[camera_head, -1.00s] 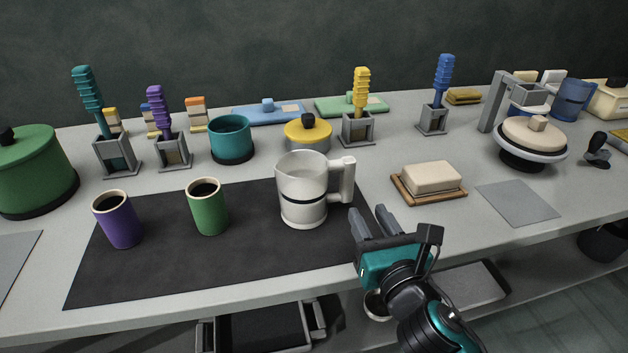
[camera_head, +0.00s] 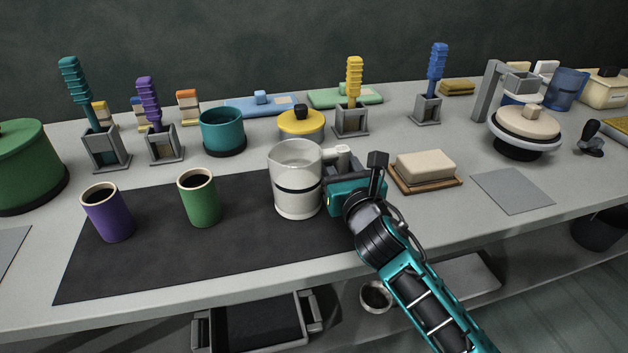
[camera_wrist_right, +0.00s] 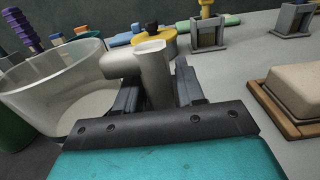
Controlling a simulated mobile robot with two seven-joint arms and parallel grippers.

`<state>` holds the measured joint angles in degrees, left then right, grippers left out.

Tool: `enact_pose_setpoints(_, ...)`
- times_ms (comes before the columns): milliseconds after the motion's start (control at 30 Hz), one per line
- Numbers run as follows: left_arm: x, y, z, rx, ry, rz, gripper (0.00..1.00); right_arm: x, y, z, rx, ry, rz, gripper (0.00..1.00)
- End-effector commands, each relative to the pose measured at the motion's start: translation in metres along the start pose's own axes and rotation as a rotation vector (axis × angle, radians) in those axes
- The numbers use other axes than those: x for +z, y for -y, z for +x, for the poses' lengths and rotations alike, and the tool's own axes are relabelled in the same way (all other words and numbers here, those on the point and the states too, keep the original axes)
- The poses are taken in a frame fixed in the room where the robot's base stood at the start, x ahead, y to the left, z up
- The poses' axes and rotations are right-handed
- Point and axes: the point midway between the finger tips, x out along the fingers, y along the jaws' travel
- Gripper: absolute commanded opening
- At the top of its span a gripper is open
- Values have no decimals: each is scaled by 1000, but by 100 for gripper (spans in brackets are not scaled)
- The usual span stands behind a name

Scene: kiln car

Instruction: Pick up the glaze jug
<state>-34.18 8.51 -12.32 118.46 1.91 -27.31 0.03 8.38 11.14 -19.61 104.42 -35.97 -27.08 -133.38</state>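The glaze jug (camera_head: 297,182) is a white jug with a dark band. It stands upright on the dark mat (camera_head: 150,250), its handle (camera_head: 342,154) to the right. My right gripper (camera_wrist_right: 158,85) is at the handle. In the right wrist view the handle (camera_wrist_right: 153,75) stands between the two open fingers, and the jug's wide mouth (camera_wrist_right: 60,85) is at the left. The fingers look spread around the handle, not clearly pressed on it. My left gripper is not in view.
A green cup (camera_head: 200,198) and a purple cup (camera_head: 108,213) stand left of the jug. A beige block on a wooden board (camera_head: 424,186) is close to the right of my gripper. A yellow-lidded pot (camera_head: 301,125) is behind. The mat's front is clear.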

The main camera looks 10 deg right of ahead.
Motion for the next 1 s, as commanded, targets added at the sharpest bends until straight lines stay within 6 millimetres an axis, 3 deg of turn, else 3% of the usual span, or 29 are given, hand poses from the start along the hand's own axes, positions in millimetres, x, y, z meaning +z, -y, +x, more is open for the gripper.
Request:
enact_pose_setpoints(333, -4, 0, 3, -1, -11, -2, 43, 0, 0, 9, 1, 0, 1, 38)
enact_pose_setpoints(733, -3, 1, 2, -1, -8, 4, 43, 0, 0, 9, 1, 0, 0, 0)
enact_pose_setpoints(1000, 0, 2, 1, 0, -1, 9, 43, 0, 0, 9, 1, -1, 0, 0)
